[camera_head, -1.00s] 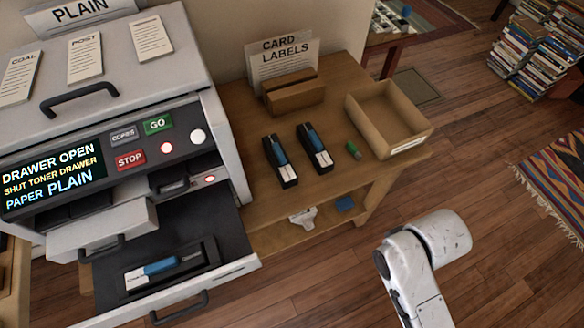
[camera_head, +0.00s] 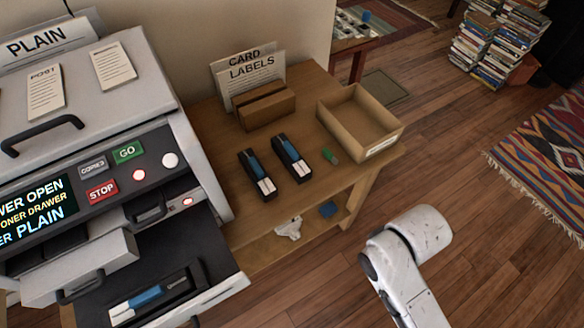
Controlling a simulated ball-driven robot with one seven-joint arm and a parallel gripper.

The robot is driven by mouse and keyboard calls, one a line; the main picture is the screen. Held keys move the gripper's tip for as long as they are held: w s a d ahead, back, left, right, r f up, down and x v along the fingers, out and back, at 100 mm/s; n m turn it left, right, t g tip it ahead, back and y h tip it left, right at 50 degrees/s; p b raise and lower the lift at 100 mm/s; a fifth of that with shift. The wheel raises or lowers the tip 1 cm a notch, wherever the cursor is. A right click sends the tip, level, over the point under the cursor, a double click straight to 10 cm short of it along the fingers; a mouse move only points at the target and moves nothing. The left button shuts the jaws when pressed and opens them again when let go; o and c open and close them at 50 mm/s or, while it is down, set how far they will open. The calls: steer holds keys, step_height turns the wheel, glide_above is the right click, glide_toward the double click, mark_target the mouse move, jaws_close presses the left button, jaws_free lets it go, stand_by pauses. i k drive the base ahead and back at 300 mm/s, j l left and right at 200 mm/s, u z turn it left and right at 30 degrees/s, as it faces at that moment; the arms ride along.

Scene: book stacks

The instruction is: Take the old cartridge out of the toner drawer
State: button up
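The toner drawer (camera_head: 212,297) of the copier is pulled open at the lower left. The old cartridge (camera_head: 150,297), black with a blue and a white part, lies in a recess in it. Two similar cartridges, a left one (camera_head: 257,176) and a right one (camera_head: 291,158), lie side by side on the wooden table. A white arm link of mine shows at the lower right, apart from the drawer and table. My gripper is not in view.
The copier (camera_head: 110,90) has a display partly cut off at the left. An open cardboard box (camera_head: 393,139), a small green object (camera_head: 329,156) and a "CARD LABELS" sign (camera_head: 250,73) are on the table (camera_head: 312,192). Book stacks (camera_head: 485,50) stand at the back right.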

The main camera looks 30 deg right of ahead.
mark_target(144, 304)
steer(key=i+l+u, duration=0.15)
steer(key=u, duration=1.4)
steer(key=l+u, duration=0.2)
steer(key=l, duration=0.15)
steer(key=i, duration=0.05)
